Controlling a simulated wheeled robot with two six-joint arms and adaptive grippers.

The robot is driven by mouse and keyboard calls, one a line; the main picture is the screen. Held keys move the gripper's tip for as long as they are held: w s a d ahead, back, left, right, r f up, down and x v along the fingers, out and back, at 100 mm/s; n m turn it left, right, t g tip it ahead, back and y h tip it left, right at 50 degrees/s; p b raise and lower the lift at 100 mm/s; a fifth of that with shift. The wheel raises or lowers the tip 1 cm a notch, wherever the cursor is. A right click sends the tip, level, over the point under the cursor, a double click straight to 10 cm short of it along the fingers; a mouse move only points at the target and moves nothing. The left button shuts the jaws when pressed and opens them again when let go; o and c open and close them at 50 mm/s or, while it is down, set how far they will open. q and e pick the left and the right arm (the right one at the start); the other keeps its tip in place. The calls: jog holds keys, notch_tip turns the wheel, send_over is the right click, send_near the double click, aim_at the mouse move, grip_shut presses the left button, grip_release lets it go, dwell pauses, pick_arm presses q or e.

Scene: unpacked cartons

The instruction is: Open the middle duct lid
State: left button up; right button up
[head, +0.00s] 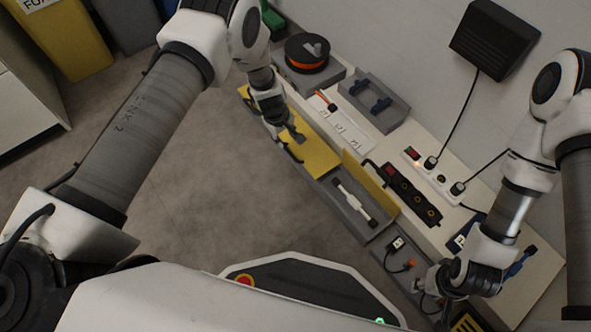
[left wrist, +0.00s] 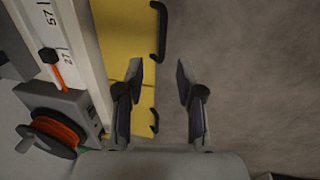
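The middle duct lid (head: 314,156) is yellow and lies closed on the grey duct. In the left wrist view it is the upper yellow panel (left wrist: 122,35), with a black handle (left wrist: 158,32) on its edge. My left gripper (head: 294,136) is low over the lids' front side. In the left wrist view its fingers (left wrist: 160,82) are apart with nothing between them, one over the yellow lid, the other over the floor. My right gripper (head: 420,287) is at the bench's right end; its fingers are too small to read.
The right lid (head: 370,182) stands open, showing a white-and-black item (head: 353,200) in its compartment. The left lid (left wrist: 140,100) is closed. Behind are a cable reel (head: 307,53), a grey tray (head: 374,101) and power strips (head: 411,194). Open floor lies in front.

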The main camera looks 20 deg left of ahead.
aim_at(290, 153)
pick_arm(q)
jog(key=f+b, duration=0.1)
jog(key=f, duration=0.2)
jog(key=f+b, duration=0.2)
jog(key=f, duration=0.1)
jog(key=w+f+b, duration=0.1)
jog(key=f, duration=0.2)
jog(key=shift+d+f+b, duration=0.2)
jog(key=shift+d+b, duration=0.2)
jog(key=shift+r, duration=0.1)
grip_shut()
